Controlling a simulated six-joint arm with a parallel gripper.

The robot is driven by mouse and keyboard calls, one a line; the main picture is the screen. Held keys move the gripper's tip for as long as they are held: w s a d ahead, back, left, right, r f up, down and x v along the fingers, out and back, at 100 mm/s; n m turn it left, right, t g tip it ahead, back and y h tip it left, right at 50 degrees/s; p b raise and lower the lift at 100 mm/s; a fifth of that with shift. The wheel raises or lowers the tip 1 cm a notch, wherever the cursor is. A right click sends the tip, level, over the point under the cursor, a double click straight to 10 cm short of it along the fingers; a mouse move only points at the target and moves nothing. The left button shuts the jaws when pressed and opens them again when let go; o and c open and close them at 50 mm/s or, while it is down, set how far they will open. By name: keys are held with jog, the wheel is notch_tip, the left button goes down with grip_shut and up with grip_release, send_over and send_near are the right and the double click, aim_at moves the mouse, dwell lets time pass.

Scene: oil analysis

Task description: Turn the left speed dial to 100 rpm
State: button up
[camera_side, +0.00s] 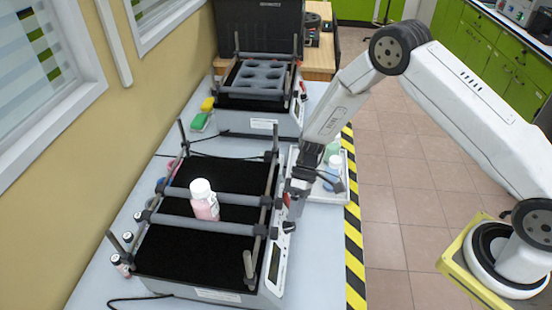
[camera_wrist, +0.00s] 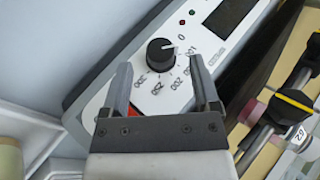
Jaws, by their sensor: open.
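The speed dial (camera_wrist: 160,52) is a round black knob on a white panel with printed numbers around it. Its white pointer line faces right, apparently between the 0 and 100 marks. In the side view the dial (camera_side: 290,227) is on the right edge of the near shaker (camera_side: 190,289). My gripper (camera_wrist: 159,64) is open in the wrist view, with a finger on either side of the dial and gaps to the knob. In the side view my gripper (camera_side: 294,200) is low at the panel, and its fingertips are hard to make out.
A dark display (camera_wrist: 231,14) and small indicator lights are beside the dial. A bottle with pink liquid (camera_side: 205,205) stands between the shaker's bars. A second shaker (camera_side: 262,125) is behind. A white tray (camera_side: 335,196) with items lies right of the gripper.

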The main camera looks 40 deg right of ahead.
jog(key=shift+v, duration=2.3)
jog(key=s+d+r+m+t+h, duration=0.2)
jog(key=s+d+r+t+h, duration=0.1)
jog(key=s+r, duration=0.3)
jog(key=s+d+r+m+t+h, duration=0.3)
jog(key=s+d+r+t, duration=0.1)
jog(key=s+r, duration=0.3)
notch_tip(320, 180, up, 2)
jog(key=shift+d+r+h, duration=0.1)
jog(key=shift+d+h, duration=0.3)
jog(key=shift+d, duration=0.45)
